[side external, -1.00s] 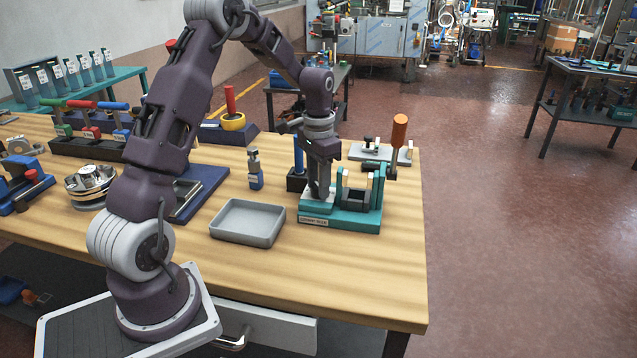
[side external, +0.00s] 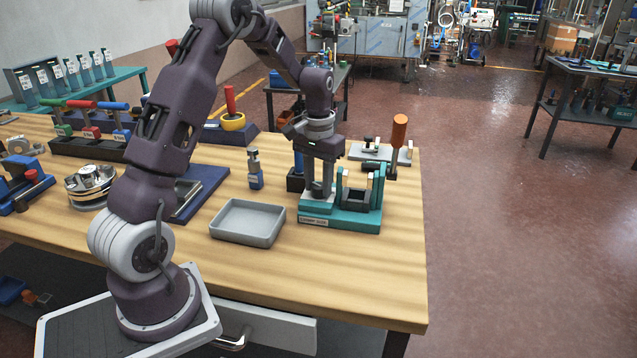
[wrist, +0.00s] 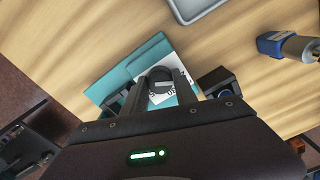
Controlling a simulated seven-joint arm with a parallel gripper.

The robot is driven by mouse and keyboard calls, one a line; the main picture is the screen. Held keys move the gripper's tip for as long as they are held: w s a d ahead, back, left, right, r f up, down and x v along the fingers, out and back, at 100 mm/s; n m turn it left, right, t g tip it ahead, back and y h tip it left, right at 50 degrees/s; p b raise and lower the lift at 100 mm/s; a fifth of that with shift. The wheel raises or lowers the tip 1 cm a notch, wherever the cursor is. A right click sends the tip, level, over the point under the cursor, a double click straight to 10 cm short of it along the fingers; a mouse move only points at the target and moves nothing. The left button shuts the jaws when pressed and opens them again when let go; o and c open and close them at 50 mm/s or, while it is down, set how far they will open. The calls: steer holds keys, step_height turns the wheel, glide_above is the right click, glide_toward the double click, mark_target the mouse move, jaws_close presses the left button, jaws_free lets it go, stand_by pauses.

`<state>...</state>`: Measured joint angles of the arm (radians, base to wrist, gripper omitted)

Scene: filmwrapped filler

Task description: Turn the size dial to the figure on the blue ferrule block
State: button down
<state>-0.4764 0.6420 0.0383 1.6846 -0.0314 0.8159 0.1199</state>
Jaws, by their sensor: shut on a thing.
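The size dial (wrist: 161,76) is a dark round knob on a white face with black figures. It sits on the teal fixture (side external: 345,220), which also shows in the wrist view (wrist: 108,88). My gripper (side external: 318,190) points down over the left part of the fixture and is shut on the dial knob. The fingers and knob hide part of the dial face, and I cannot tell its setting. The blue ferrule block (side external: 256,180) stands upright on the table left of the fixture, with a grey top. It also shows in the wrist view (wrist: 270,45); its figure is not legible.
An empty grey tray (side external: 248,239) lies left of the fixture. A dark block (side external: 295,182) with a blue post stands close behind my gripper. An orange-handled lever (side external: 398,135) rises at the fixture's back right. The table front is clear.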

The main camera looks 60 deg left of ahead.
steer(key=c, duration=1)
jaws_free()
steer(key=shift+o, duration=0.2)
